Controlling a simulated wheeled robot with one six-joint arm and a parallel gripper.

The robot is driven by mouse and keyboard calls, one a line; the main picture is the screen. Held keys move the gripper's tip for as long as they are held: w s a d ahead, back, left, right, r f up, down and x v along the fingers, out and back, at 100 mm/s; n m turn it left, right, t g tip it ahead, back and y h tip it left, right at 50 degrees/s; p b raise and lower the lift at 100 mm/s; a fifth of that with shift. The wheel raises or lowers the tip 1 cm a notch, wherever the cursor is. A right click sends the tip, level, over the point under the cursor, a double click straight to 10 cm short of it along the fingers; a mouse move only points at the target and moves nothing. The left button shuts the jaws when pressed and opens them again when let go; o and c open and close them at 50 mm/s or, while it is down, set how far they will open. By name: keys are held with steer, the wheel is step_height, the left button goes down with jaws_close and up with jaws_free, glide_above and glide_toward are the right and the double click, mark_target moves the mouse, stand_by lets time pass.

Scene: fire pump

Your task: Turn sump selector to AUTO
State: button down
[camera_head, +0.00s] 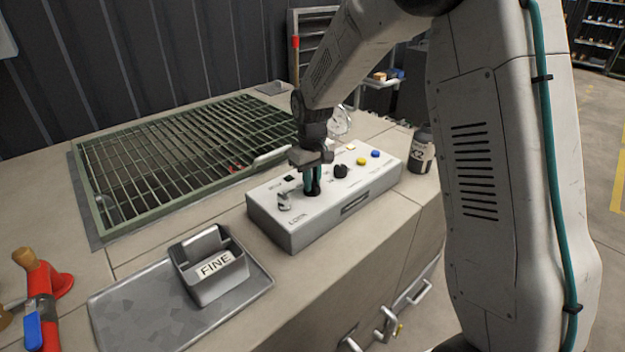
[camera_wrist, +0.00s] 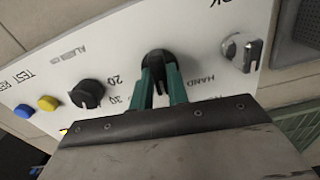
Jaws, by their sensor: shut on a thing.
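A light grey control box (camera_head: 318,215) sits on the worktop and carries a row of controls. My gripper (camera_head: 312,188) points down over it, its teal fingers closed on a round black knob. In the wrist view my gripper (camera_wrist: 161,78) has one finger on each side of this black knob (camera_wrist: 157,57). The word HAND is printed beside it, so it appears to be the sump selector. The fingers hide part of the knob and its surrounding print; no AUTO mark is readable and I cannot tell the knob's exact setting.
A second black knob (camera_wrist: 88,93), with numbers 20 and 30, and a silver key-like switch (camera_wrist: 243,50) flank the held knob. Yellow (camera_head: 362,161) and blue (camera_head: 375,154) buttons lie farther right. A bottle (camera_head: 422,152) stands beside the box, a green grating (camera_head: 170,160) behind.

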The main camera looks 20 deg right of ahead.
steer(key=m, duration=0.5)
steer(key=shift+w+r+m, duration=0.1)
steer(key=shift+m, duration=0.2)
steer(key=m, duration=0.5)
stand_by(0.4)
steer(key=c, duration=1.4)
jaws_free()
steer(key=shift+o, duration=0.2)
step_height(320, 180, up, 8)
steer(key=shift+f, duration=0.1)
